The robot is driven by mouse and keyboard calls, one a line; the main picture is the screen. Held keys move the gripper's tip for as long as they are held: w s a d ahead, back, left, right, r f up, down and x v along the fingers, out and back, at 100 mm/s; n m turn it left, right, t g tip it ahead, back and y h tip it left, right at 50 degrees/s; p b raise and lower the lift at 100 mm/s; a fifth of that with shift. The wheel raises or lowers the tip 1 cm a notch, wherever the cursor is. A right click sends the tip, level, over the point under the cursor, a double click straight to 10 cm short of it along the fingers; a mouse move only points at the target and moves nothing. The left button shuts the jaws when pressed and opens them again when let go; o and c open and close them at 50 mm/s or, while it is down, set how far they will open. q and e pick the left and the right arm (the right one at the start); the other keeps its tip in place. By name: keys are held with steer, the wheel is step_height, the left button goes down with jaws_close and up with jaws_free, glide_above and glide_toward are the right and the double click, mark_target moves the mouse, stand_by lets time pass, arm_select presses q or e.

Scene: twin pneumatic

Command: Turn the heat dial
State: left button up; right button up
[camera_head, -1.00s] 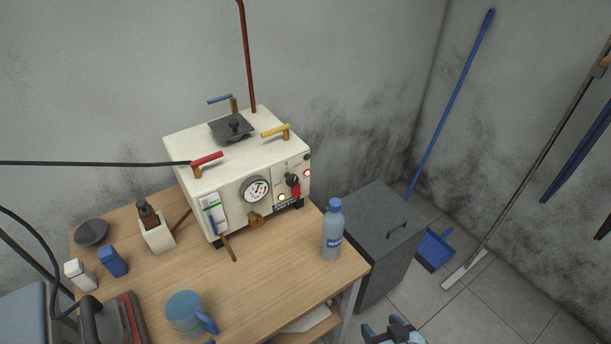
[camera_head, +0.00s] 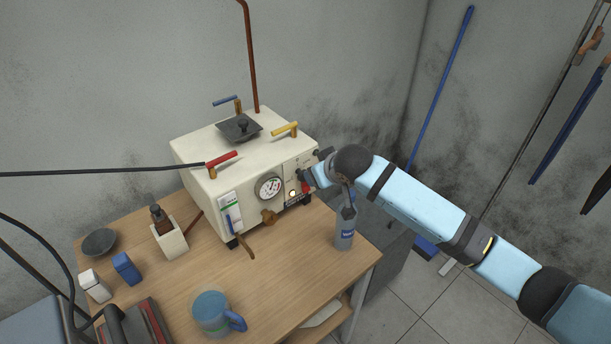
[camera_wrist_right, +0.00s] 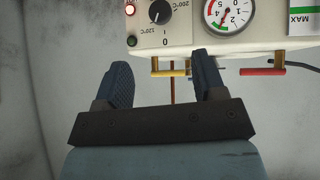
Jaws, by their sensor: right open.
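The boiler box (camera_head: 205,185) is cream and stands on the wooden table. Its heat dial (camera_wrist_right: 160,11) is a black knob with a white pointer line, on a scale marked 0, 120°C and 200°C. The wrist view shows the box upside down, with the dial near the top edge. My right gripper (camera_wrist_right: 162,62) is open and empty, its two dark fingers apart and pointing towards the panel. The dial appears beyond the fingertips, between their lines. In the head view my right arm reaches in from the right and its hand hides most of the dial. My left gripper is not in view.
A pressure gauge (camera_head: 269,187) sits beside the dial on the panel. A clear bottle (camera_head: 345,232) stands at the table's right edge, just below my right wrist. Red (camera_head: 221,159) and yellow (camera_head: 285,129) handles top the box.

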mark_target(301, 174)
steer(key=p+x, duration=0.1)
steer(key=x, duration=1.2)
steer(key=shift+w, duration=0.35)
steer(key=shift+f, duration=0.15)
steer(key=shift+c, duration=0.2)
steer(key=c, duration=0.9)
